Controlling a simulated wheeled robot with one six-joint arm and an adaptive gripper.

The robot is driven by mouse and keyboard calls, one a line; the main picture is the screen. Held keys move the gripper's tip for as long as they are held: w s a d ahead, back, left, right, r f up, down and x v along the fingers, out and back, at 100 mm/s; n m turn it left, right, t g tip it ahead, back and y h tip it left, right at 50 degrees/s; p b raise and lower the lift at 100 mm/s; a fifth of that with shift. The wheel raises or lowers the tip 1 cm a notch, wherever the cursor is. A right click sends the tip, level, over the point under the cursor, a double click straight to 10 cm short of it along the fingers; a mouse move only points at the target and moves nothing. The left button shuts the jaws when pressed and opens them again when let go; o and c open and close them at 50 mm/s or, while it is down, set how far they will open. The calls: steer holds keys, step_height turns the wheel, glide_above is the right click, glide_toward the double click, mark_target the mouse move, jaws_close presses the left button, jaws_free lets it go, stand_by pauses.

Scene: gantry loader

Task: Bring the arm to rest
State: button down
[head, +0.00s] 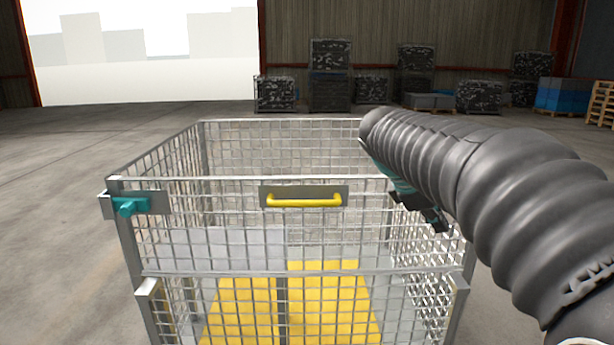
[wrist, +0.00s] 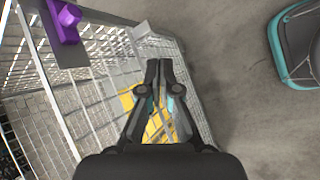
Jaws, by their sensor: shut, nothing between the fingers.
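My arm, in a grey ribbed sleeve, reaches in from the right in the head view. My gripper (head: 438,222) hangs at its end by the right side of the wire mesh cage (head: 195,165), pointing down. In the wrist view my gripper (wrist: 159,68) has its two black fingers together with nothing between them. The cage mesh (wrist: 75,95) and yellow panels lie beyond the fingers. I cannot tell from these views how far the fingertips are from the mesh.
The cage has a yellow handle (head: 304,200), a teal latch (head: 130,206) and yellow panels (head: 330,300) low inside. The wrist view shows a purple latch (wrist: 65,20) and a teal-edged object (wrist: 297,45) on the floor. Bare floor lies left of the cage; dark bales (head: 330,75) stand far back.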

steer(key=s+a+f+m+t+y, duration=0.1)
steer(key=s+a+f+m+y, duration=0.1)
steer(key=s, duration=0.5)
steer(key=s+a+f+m+t+y, duration=0.1)
steer(key=s+a+f+m+y, duration=0.1)
steer(key=s+a+f+m, duration=0.2)
steer(key=s+a+f+m+t+y, duration=0.1)
steer(key=s+a+f+m+y, duration=0.2)
steer(key=s+f+m, duration=0.3)
steer(key=s+f, duration=0.2)
steer(key=s, duration=0.3)
steer(key=shift+s+f, duration=0.35)
